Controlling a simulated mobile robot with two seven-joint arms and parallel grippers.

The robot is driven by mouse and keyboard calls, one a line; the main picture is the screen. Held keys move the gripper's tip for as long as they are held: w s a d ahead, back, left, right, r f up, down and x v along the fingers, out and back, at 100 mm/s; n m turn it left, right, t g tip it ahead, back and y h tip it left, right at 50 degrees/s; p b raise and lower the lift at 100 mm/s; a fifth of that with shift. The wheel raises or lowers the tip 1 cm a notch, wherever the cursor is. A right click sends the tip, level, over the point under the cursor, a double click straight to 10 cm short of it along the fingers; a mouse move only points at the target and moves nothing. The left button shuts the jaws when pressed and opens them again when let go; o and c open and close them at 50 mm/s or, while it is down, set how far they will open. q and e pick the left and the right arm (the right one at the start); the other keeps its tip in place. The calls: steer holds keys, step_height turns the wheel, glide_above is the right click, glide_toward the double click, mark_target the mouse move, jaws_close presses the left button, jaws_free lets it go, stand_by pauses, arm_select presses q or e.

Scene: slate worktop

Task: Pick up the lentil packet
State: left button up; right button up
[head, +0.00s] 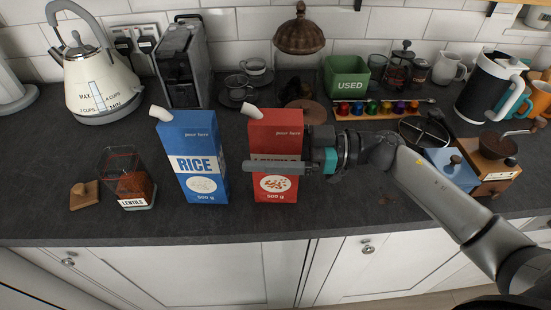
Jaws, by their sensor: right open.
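The lentil packet (276,128) is a tall red carton with an opened spout, upright on the worktop near the front. Its white name band is mostly covered by a finger of my right gripper (270,162). That gripper comes in from the right and is open, with one grey finger across the packet's front. The other finger is largely hidden by the packet, and I cannot tell whether either finger touches it. My left gripper is not in view.
A blue rice packet (193,145) stands left of the lentil packet. A glass jar labelled lentils (130,182) and its wooden lid (84,194) are further left. A coffee grinder (490,165) stands at right. The worktop's front edge (270,240) is close.

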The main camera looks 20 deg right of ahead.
steer(key=shift+w+a, duration=0.2)
steer(key=shift+a, duration=0.2)
jaws_close()
stand_by(0.4)
